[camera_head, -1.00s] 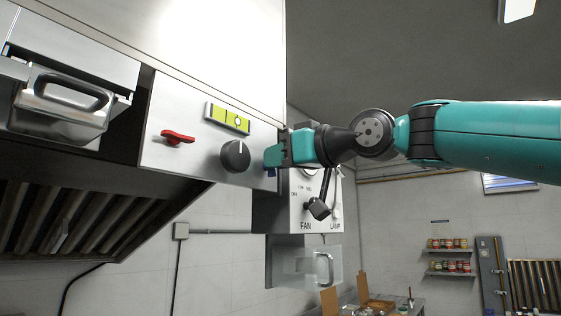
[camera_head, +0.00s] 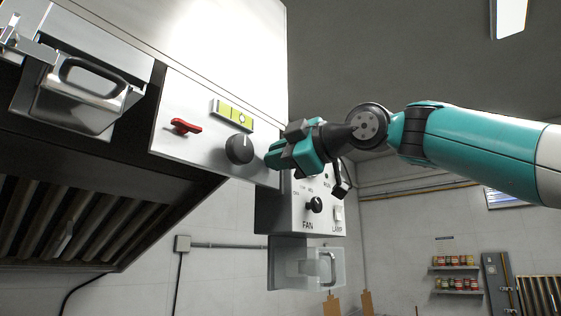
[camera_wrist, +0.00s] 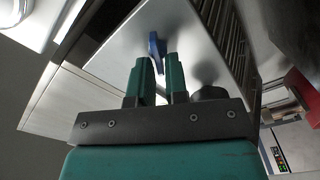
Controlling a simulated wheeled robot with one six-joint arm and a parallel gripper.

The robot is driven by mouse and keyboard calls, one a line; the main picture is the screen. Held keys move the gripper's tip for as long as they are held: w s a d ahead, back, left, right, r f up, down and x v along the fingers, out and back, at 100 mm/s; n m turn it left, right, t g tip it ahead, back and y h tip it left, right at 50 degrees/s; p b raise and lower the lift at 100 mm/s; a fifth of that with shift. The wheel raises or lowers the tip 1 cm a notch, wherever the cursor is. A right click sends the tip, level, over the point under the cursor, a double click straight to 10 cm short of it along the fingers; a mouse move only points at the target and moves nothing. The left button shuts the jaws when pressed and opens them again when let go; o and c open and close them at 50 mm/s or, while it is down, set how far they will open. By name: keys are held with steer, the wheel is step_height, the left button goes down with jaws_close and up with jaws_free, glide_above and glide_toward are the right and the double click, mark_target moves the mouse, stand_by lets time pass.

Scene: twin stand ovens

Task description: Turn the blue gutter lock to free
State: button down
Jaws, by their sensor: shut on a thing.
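The blue gutter lock (camera_wrist: 157,48) shows in the wrist view as a small blue handle on a pale metal panel. My gripper (camera_wrist: 161,66) has its two teal fingers on either side of it and is shut on it. In the head view my gripper (camera_head: 276,157) is at the right end of the hood's control panel (camera_head: 200,160), tilted, and hides the lock. I cannot tell the lock's exact angle against any mark.
Left of my gripper on the same panel are a black knob (camera_head: 240,149), a red handle (camera_head: 186,126) and a yellow-green level (camera_head: 232,115). Below is the fan box (camera_head: 305,215) with a black knob (camera_head: 314,204). Open room lies to the right.

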steer(key=n+b, duration=0.1)
steer(key=n, duration=0.4)
steer(key=shift+s+f+n+b, duration=0.1)
steer(key=shift+f+n+b, duration=0.05)
steer(key=shift+n+b, duration=0.25)
stand_by(0.4)
steer(key=c, duration=1.2)
jaws_free()
steer(key=shift+a, duration=0.15)
steer(key=shift+f, duration=0.1)
steer(key=b+v, duration=0.4)
steer(key=v, duration=1.3)
steer(key=shift+s+d, duration=0.1)
steer(key=shift+d, duration=0.15)
steer(key=shift+f, duration=0.1)
